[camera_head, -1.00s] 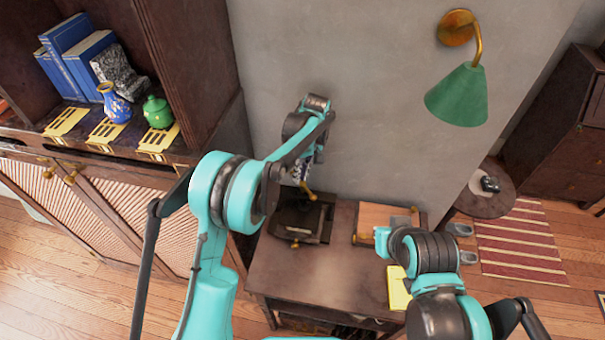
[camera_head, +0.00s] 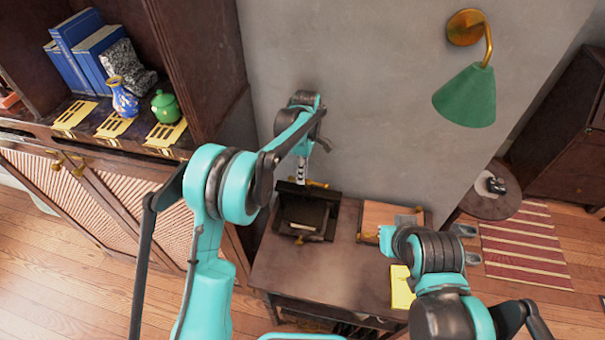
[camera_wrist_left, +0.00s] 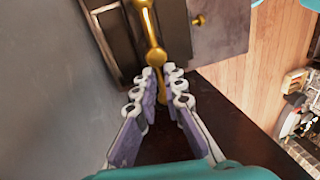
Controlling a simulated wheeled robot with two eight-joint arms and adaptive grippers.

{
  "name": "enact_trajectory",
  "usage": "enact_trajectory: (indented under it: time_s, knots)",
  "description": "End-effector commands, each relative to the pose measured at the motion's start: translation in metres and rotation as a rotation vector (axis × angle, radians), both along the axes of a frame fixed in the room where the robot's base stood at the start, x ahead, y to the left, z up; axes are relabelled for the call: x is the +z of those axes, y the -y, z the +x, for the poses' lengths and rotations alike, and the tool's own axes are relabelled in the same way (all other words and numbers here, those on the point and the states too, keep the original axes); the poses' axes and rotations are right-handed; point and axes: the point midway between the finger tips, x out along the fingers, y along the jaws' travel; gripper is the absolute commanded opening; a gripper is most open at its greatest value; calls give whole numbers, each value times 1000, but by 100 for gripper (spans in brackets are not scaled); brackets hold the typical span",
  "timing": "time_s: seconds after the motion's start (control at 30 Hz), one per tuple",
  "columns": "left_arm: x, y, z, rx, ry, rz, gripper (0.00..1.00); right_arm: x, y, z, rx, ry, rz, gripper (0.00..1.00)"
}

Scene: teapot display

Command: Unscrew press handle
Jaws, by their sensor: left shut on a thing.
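The press (camera_head: 322,222) is a dark box-like device at the back left of the wooden desk, against the grey wall. Its brass handle (camera_head: 318,183) shows at its top rear, partly hidden by my left gripper (camera_head: 302,175). In the left wrist view the handle (camera_wrist_left: 155,56) is a golden bar with a round hub, in front of dark press parts. My left gripper (camera_wrist_left: 158,85) is shut on the handle's near end, its pads on either side of the bar.
The desk (camera_head: 290,270) has a clear front left. A wooden board (camera_head: 378,217) and a yellow paper (camera_head: 402,288) lie on its right side. A cabinet with a green teapot (camera_head: 165,106) and blue vase (camera_head: 123,98) stands left. A green lamp (camera_head: 466,96) hangs on the wall.

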Motion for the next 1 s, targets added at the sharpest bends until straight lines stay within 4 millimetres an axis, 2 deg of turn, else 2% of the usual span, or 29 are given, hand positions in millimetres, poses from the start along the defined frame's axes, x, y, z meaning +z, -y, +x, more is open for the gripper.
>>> enact_trajectory:
  time_s: [0.63, 0.67, 0.7, 1.0]
  knots:
    - [0, 0, -1, 47, 1, -2, 0, 0, 0, 0, 0, 0, 0, 0]
    - [0, 0, -1, 47, 0, -2, 18, 0, 0, 0, 0, 0, 0, 0]
    - [0, 0, -1, 47, 0, -1, 28, 0, 0, 0, 0, 0, 0, 0]
    - [0, 0, -1, 46, 0, 0, 30, 0, 0, 0, 0, 0, 0, 0]
